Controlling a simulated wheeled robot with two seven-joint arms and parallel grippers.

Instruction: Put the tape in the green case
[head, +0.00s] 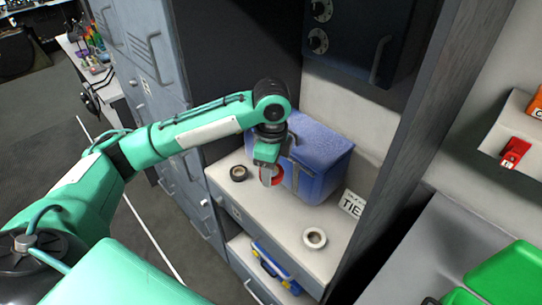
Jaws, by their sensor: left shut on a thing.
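My left gripper (268,176) is over the shelf and shut on a red roll of tape (277,175), just in front of a blue case. Its fingers hide part of the roll. A green case (505,277) is at the lower right, cut off by the picture's edge. My right gripper is not in view.
The blue case (318,160) stands on the grey shelf (270,220) beside a sign reading TIE (351,203). A dark cabinet post divides this shelf from the grey surface (430,245) near the green case. A blue and yellow thing (272,265) sits on the lower shelf.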

